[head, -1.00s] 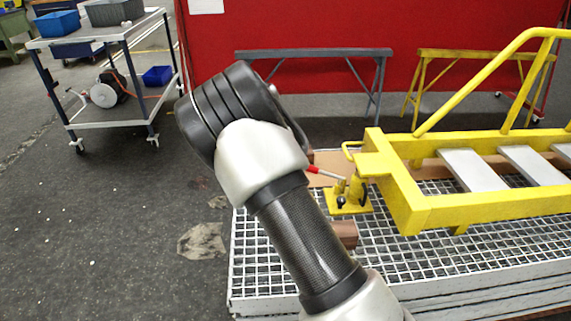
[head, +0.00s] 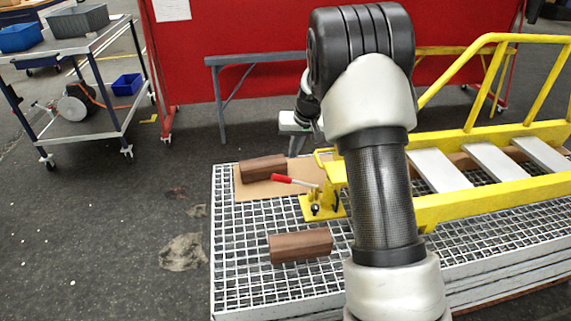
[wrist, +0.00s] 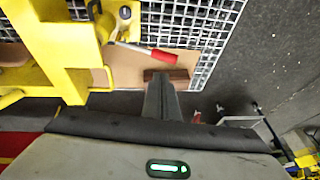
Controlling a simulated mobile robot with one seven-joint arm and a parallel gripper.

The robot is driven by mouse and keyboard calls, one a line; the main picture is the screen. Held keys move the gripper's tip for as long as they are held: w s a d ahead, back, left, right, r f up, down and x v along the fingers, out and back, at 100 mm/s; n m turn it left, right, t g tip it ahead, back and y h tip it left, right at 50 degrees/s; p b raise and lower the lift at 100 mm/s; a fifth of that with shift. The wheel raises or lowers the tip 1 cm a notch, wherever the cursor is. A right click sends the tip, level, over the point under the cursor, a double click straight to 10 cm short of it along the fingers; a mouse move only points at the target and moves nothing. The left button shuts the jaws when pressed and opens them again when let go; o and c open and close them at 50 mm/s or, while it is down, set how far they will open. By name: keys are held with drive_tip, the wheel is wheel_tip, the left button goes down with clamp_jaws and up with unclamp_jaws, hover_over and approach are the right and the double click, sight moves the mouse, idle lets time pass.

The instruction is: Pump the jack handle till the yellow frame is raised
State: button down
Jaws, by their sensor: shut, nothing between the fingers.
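The yellow jack (head: 316,206) stands on the mesh platform by the near left end of the yellow frame (head: 455,207). Its lever, with a red-tipped handle (head: 282,178), sticks out to the left, sloping slightly up. In the wrist view the red handle (wrist: 163,56) lies just beyond my fingertips, with no clear contact. My gripper (wrist: 161,76) is shut and empty, fingers pointing toward the handle and a brown block. In the head view my gripper (head: 296,144) is small, beyond the jack and handle, partly hidden by my arm. My arm also covers part of the frame's left end.
Brown wooden blocks lie on the platform, one behind the handle (head: 263,168) and one in front of the jack (head: 300,245). A cardboard sheet (head: 250,192) lies under the jack area. A grey trestle (head: 222,95) and a red partition (head: 240,30) stand behind. A cart (head: 100,50) stands at left.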

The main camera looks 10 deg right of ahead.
drive_tip(key=shift+d+r, duration=0.25)
drive_tip(key=shift+r, duration=0.3)
drive_tip(key=shift+w+f, duration=0.1)
drive_tip(key=b, duration=0.1)
approach(281, 176)
drive_tip(key=d+x, duration=0.1)
drive_tip(key=x, duration=0.4)
drive_tip(key=shift+w+a+f, duration=0.3)
drive_tip(key=shift+f, duration=0.15)
drive_tip(key=shift+a, duration=0.1)
